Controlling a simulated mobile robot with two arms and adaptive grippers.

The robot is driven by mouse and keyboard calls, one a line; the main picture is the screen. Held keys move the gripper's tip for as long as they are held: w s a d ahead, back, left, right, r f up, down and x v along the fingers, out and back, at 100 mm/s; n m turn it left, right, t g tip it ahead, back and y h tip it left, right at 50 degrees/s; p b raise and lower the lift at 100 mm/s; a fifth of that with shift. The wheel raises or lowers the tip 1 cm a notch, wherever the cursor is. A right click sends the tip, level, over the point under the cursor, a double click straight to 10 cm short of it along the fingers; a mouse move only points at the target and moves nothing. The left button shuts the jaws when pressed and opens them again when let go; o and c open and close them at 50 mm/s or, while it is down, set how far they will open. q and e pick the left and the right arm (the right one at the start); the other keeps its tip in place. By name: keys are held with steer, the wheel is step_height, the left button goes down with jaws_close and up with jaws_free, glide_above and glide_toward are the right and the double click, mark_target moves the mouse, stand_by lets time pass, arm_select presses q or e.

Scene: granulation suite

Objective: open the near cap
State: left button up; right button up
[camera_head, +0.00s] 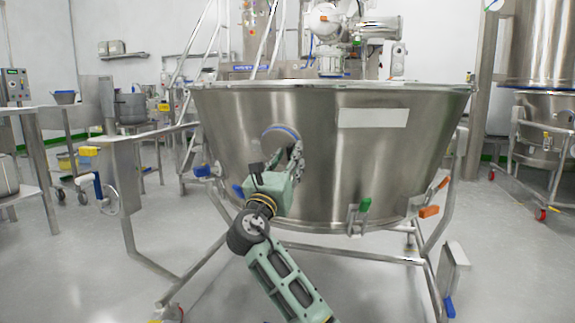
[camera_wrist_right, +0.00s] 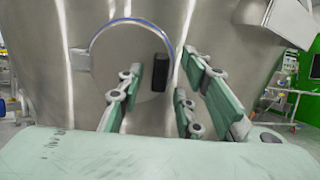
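The near cap is a round steel disc with a blue rim (camera_head: 281,132) on the front wall of the large steel vessel (camera_head: 350,160). In the right wrist view the cap (camera_wrist_right: 128,62) fills the upper middle and looks closed. My right gripper (camera_head: 280,158) is in front of the cap's lower part. Its fingers (camera_wrist_right: 163,80) are open, one on each side of the handle. I cannot tell whether they touch it. My left gripper is not in view.
The vessel stands on a tubular steel frame (camera_head: 345,253). Steel tables stand at left, and another vessel (camera_head: 541,110) at right. The floor in front is mostly clear.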

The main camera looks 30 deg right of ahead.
steer(key=shift+d, duration=0.1)
jaws_close()
stand_by(0.6)
